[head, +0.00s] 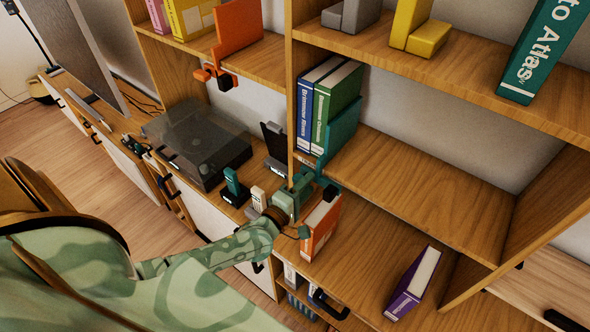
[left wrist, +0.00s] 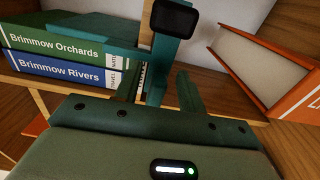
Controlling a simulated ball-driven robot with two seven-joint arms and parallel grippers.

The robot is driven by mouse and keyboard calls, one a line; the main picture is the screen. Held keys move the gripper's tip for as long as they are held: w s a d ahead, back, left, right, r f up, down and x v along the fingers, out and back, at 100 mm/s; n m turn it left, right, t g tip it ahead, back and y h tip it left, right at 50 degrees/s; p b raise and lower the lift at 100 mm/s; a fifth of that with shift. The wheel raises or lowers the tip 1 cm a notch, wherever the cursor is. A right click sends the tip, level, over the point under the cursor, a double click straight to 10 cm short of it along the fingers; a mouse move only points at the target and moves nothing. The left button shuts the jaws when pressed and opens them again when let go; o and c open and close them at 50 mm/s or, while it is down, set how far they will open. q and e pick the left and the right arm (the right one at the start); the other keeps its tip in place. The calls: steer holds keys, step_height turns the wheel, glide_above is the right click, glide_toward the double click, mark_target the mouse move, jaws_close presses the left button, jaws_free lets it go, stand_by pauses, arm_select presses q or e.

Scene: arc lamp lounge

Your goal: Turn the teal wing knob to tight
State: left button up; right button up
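The teal bookend (head: 341,132) stands beside the green and blue books on the middle shelf, with its clamp at the shelf's front edge. In the left wrist view, the clamp's teal arm (left wrist: 161,62) ends at a black pad or display (left wrist: 172,18), which looks blank. A small teal piece, likely the wing knob (left wrist: 156,94), shows between the fingers and is partly hidden. In the head view my gripper covers it. My left gripper (head: 303,187) is at the clamp, its fingers apart around that piece; contact cannot be seen. My right gripper is not in view.
An orange book (head: 322,228) stands close by my left gripper, and a purple book (head: 412,284) is farther right on the lower board. An orange bookend (head: 237,27) with a similar clamp is on the upper left shelf. A turntable (head: 197,145) sits left. The middle shelf's right part is bare.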

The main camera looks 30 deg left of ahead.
arm_select(q)
steer(key=s+a+b, duration=0.1)
steer(key=s, duration=1.5)
steer(key=shift+a, duration=0.15)
